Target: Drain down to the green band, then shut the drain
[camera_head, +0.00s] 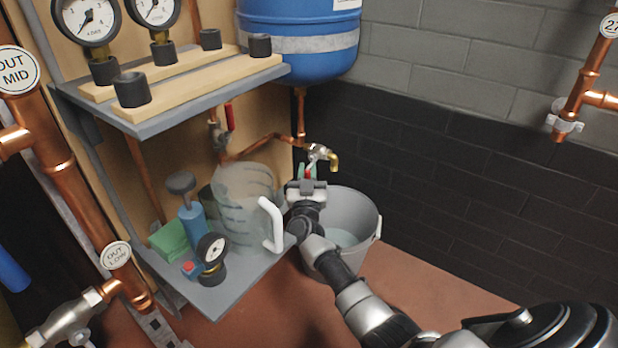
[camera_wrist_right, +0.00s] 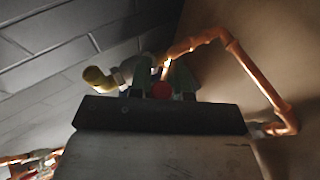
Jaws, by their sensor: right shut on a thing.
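The drain valve (camera_head: 321,153) with its brass spout sits on a copper pipe under the blue tank (camera_head: 298,40). Its brass spout (camera_wrist_right: 97,77) also shows in the wrist view. My right gripper (camera_head: 308,172) is at the valve. In the wrist view its green fingertips (camera_wrist_right: 158,82) are shut on the red drain handle (camera_wrist_right: 161,90). No stream from the spout can be made out. Two white dial gauges, one at left (camera_head: 87,20) and one beside it (camera_head: 155,14), are partly cut off at the top; I see no green band on them. My left gripper is not in view.
A grey bucket (camera_head: 365,215) with pale liquid stands on the floor below the spout. A clear jug (camera_head: 240,190), a blue hand pump (camera_head: 193,222) and a small black gauge (camera_head: 211,248) stand on the lower shelf. A red-handled valve (camera_head: 230,117) is behind.

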